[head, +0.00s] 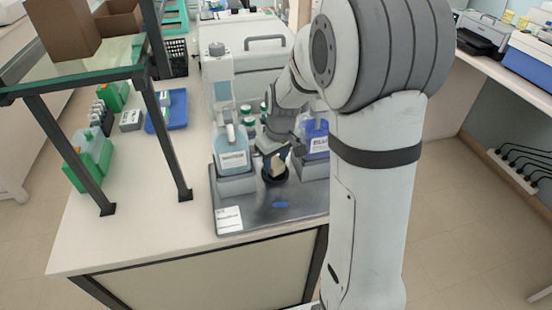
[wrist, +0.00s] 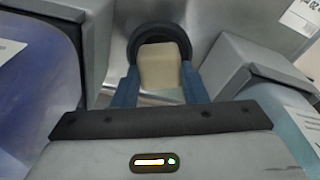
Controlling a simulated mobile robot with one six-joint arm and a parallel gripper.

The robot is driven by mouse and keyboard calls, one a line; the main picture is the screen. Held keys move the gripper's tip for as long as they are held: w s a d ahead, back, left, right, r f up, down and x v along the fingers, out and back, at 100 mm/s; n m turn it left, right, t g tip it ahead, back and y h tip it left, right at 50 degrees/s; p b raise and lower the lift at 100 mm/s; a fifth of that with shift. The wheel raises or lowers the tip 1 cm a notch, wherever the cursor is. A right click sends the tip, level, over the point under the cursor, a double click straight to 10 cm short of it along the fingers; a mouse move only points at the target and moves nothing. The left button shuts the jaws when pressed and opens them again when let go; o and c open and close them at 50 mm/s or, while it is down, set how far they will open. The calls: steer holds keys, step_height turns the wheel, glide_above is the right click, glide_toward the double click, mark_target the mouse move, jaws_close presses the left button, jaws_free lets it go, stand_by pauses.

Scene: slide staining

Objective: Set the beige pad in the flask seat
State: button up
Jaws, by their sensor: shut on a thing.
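The beige pad (wrist: 160,68) is between the two blue fingers of my gripper (wrist: 158,88) in the wrist view; the fingers are shut on it. In the head view the pad (head: 278,165) shows as a small pale block at my gripper (head: 274,160). A dark round ring, the flask seat (wrist: 160,33), lies under and around the pad's far end in the wrist view. In the head view the seat (head: 275,179) is on the grey tray, just below the pad. I cannot tell whether the pad touches the seat's floor.
A labelled wash bottle (head: 232,160) stands in a grey block left of the seat. A blue-filled bottle (head: 315,140) stands close on the right. The grey tray (head: 262,216) has free room in front, with a small blue oval (head: 280,204). A glass shelf (head: 70,72) is at left.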

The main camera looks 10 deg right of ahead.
mark_target(278, 167)
steer(key=shift+f, duration=0.3)
steer(key=o, duration=1)
steer(key=r, duration=0.4)
steer(key=s+r, duration=0.1)
steer(key=r, duration=0.2)
steer(key=shift+d+r, duration=0.1)
steer(key=shift+d, duration=0.1)
steer(key=shift+r, duration=0.25)
steer(key=shift+s+r, duration=0.15)
steer(key=shift+s, duration=0.1)
steer(key=s+r+m+t, duration=0.1)
steer(key=s+m, duration=0.3)
steer(key=s, duration=1.5)
steer(key=shift+s+r+m+h, duration=0.3)
steer(key=shift+r+h, duration=0.1)
steer(key=shift+r, duration=0.2)
